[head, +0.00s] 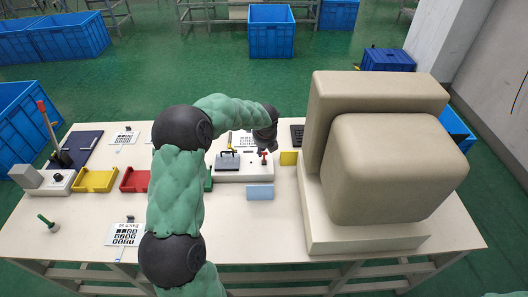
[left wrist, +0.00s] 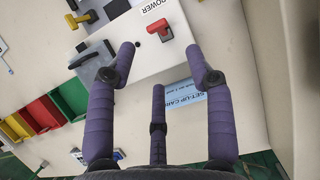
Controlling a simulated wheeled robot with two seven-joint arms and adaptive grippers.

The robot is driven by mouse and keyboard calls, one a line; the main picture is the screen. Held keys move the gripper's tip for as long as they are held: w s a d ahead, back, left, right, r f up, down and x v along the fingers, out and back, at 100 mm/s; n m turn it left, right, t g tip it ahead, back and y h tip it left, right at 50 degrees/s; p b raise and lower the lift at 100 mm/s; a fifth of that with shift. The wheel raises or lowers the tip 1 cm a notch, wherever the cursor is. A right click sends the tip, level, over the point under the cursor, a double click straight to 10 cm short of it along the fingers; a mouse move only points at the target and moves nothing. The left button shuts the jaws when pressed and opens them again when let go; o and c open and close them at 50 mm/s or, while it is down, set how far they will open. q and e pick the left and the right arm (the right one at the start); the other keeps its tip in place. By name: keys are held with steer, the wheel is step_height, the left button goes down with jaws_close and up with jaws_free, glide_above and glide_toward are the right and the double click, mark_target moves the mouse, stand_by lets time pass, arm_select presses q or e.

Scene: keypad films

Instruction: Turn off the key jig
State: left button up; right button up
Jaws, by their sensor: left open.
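The key jig (head: 232,175) is a white box in the middle of the table, with a grey clamp-like part (head: 228,162) on its left and a red switch (head: 264,158) on its right. In the left wrist view the red switch (left wrist: 158,30) sits beside the word POWER on the jig's top (left wrist: 133,68). My left gripper (head: 266,149) is over the jig's right side, close to the switch. In the left wrist view its purple fingers (left wrist: 160,62) are spread and empty, with the switch just beyond the fingertips. My right gripper is not in view.
A big beige machine (head: 390,165) fills the table's right side. Yellow (head: 95,180) and red (head: 134,180) bins are left of my arm.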

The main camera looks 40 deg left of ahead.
mark_target(264, 156)
arm_select(q)
steer(key=b+x, duration=0.3)
steer(key=x, duration=0.6)
steer(key=shift+f, duration=0.4)
steer(key=shift+c, duration=0.3)
jaws_close()
